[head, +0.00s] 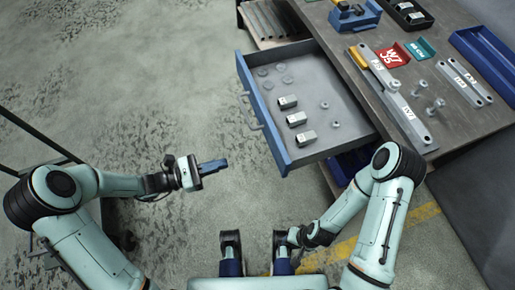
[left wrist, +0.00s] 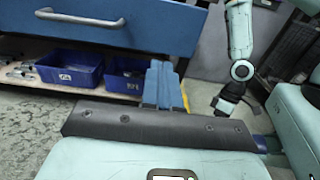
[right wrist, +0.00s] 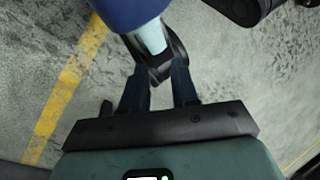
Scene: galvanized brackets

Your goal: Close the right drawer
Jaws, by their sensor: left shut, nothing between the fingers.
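The grey drawer (head: 309,85) with a blue front is pulled out of the workbench in the head view. Its bar handle (head: 250,108) is on the outer left face. The blue front (left wrist: 160,25) and the handle (left wrist: 80,18) also cross the top of the left wrist view. My left gripper (head: 214,165) is shut and empty, to the left of the drawer's near front corner and apart from it. Its fingers (left wrist: 162,85) are together in the left wrist view. My right gripper (right wrist: 158,85) has its fingers apart, with nothing held, low near my base, away from the drawer.
Several metal blocks (head: 295,119) and washers lie in the drawer. The benchtop (head: 420,62) carries brackets, bolts and trays. Blue bins (left wrist: 70,68) stand on a shelf beneath the drawer. The floor (head: 150,85) left of the drawer is clear. A dark rail frame stands far left.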

